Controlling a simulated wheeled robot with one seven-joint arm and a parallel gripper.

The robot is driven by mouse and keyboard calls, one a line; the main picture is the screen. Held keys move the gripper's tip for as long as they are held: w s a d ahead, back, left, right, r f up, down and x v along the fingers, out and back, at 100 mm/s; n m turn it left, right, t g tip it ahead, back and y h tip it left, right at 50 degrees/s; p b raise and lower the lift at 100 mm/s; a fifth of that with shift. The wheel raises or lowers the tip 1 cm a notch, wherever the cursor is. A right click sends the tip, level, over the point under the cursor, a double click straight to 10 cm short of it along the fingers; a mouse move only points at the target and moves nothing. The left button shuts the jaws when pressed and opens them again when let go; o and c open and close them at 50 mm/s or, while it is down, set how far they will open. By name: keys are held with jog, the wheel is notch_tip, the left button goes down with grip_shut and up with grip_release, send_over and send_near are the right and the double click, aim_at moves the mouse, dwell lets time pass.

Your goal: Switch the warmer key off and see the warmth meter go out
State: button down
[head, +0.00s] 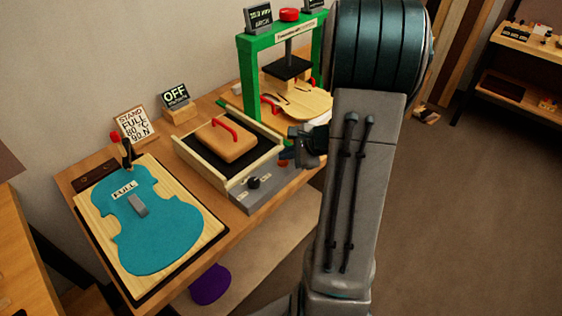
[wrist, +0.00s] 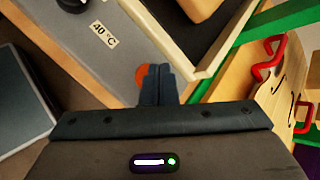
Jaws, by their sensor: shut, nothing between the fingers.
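The warmer (head: 180,150) is a shallow pale-walled tray with a black bed, on the bench's middle. A grey panel (head: 275,192) on its front carries a black knob (head: 253,182), possibly the key; its top edge shows in the wrist view (wrist: 72,4). A label on the panel reads 40 °C (wrist: 103,34). A display (head: 175,96) behind the warmer reads OFF; its smaller line is illegible. My gripper (wrist: 157,72) is shut and empty over the panel's right end. An orange-red round part (wrist: 142,77) lies beside its fingertips, partly hidden; contact cannot be told.
A brown block with a red handle (head: 226,138) sits in the tray. A green press frame (head: 250,75) with a violin plate (head: 295,100) stands to the right. A blue violin-shaped piece (head: 160,225) marked FULL lies at left. A sign (head: 134,122) stands behind it.

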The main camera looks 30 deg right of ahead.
aim_at(286, 162)
notch_tip(286, 162, up, 6)
jog(key=p, duration=0.4)
dwell(0.4)
dwell(0.4)
jog(key=s+a+r+n+g, duration=0.2)
jog(key=s+a+r+n, duration=0.15)
jog(key=a, duration=0.25)
jog(key=s+a+r+n+g, duration=0.1)
jog(key=s+a+r+n, duration=0.1)
jog(key=a+n, duration=0.35)
jog(key=s+a+r+n+g+h, duration=0.1)
jog(key=s+a+r+n+h, duration=0.1)
jog(key=s+n, duration=0.3)
jog(key=s+a+r+n+h, duration=0.2)
jog(key=s+n, duration=0.4)
jog(key=s, duration=0.1)
jog(key=shift+s+r+n+g+h, duration=0.25)
jog(key=shift+s+n+g+h, duration=0.05)
jog(key=shift+g+h, duration=0.1)
